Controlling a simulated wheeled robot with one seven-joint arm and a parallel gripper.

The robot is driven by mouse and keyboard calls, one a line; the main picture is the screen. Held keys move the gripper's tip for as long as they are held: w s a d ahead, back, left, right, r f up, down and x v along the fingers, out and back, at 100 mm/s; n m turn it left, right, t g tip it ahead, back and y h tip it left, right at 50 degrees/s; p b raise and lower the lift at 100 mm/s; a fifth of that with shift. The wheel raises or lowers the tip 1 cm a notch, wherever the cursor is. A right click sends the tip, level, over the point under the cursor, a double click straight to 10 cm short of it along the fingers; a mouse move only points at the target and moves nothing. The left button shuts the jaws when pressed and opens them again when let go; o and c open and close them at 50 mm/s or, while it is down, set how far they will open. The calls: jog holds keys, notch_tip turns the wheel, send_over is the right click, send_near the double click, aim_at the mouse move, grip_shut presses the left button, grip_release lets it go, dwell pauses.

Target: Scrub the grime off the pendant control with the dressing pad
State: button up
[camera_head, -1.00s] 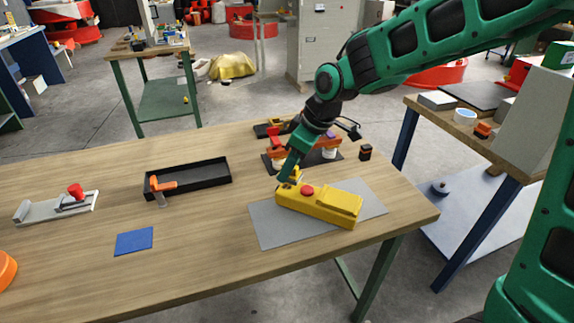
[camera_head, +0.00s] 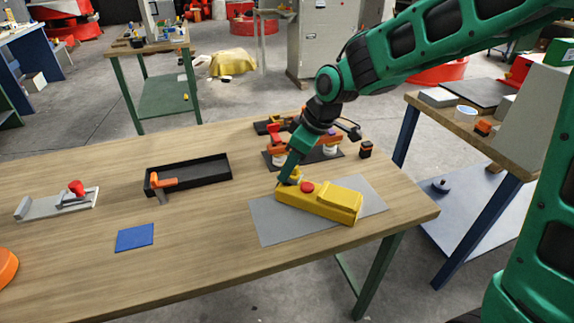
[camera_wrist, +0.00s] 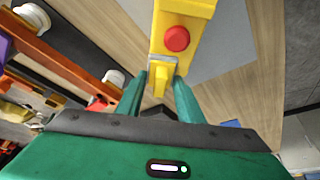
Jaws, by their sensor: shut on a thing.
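The yellow pendant control (camera_head: 318,203) with a red button lies on a grey mat (camera_head: 270,226) near the table's right end. It also shows in the wrist view (camera_wrist: 185,12), with its red button (camera_wrist: 177,39). My gripper (camera_head: 288,180) points down at the pendant's left end. I cannot make out the grime clearly.
Behind the pendant is a dark plate with orange and white fixtures (camera_head: 331,151). A black tray (camera_head: 210,172) with an orange-handled tool, a blue square (camera_head: 134,238) and a toggle clamp (camera_head: 62,203) lie to the left. The front middle of the table is clear.

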jog(key=shift+f, duration=0.4)
jog(key=shift+s+a, duration=0.35)
jog(key=shift+s, duration=0.25)
jog(key=shift+s+a, duration=0.3)
jog(key=shift+s, duration=0.3)
jog(key=shift+w+d, duration=0.35)
jog(key=shift+w, duration=0.25)
jog(key=shift+w+d, duration=0.3)
jog(key=shift+w, duration=0.3)
jog(key=shift+s+a, duration=0.35)
jog(key=shift+s, duration=0.25)
jog(key=shift+s+a, duration=0.3)
jog(key=shift+s, duration=0.3)
jog(key=shift+w+d, duration=0.35)
jog(key=shift+w, duration=0.25)
jog(key=shift+w+d, duration=0.3)
jog(key=shift+w, duration=0.3)
jog(key=shift+s+a, duration=0.35)
jog(key=shift+s, duration=0.25)
jog(key=shift+s+a, duration=0.3)
jog(key=shift+s, duration=0.25)
dwell(1.4)
